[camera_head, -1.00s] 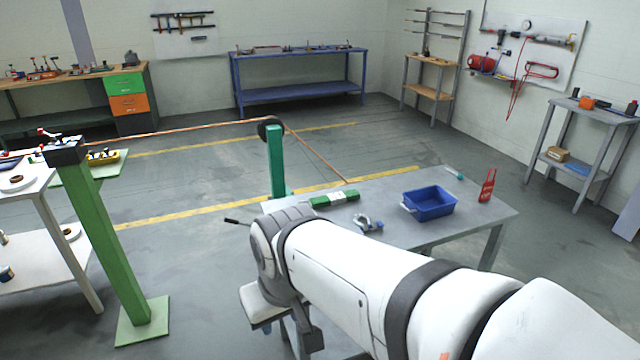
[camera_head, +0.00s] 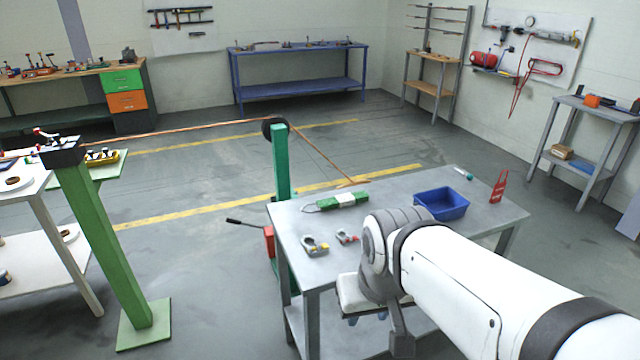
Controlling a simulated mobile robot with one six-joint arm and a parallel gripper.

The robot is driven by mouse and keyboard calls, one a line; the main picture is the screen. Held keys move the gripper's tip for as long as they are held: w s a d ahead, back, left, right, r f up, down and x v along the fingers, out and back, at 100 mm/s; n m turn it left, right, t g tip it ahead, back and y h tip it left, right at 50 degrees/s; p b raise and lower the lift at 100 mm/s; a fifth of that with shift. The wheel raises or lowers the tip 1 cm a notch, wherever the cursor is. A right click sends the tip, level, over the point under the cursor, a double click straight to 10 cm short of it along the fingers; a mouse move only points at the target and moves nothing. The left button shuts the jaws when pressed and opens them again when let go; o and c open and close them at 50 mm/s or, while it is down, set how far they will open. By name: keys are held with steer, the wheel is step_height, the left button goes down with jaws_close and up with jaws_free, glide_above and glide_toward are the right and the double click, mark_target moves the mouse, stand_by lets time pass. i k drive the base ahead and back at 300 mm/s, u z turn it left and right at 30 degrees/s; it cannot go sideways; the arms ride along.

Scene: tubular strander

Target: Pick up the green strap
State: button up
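The green strap (camera_head: 343,202) is a rolled or folded green bundle with a white band round its middle. It lies near the far left edge of the grey table (camera_head: 290,222), with a thin loop at its left end. My arm reaches in from the lower right over the table's near side. What shows of my gripper (camera_head: 366,317) is a small dark part below the white wrist, low at the table's near edge and well apart from the strap. Its fingers are too hidden to tell whether they are open.
Two shackles (camera_head: 314,245) (camera_head: 346,236) lie on the table between strap and wrist. A blue bin (camera_head: 441,204) and a red rack (camera_head: 499,186) stand to the right. A green post (camera_head: 279,165) carries a copper-coloured line behind the table. A thicker green post (camera_head: 108,245) stands at left.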

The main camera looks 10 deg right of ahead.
mark_target(347, 199)
steer(key=u, duration=0.05)
steer(key=i, duration=1)
steer(key=z, duration=0.05)
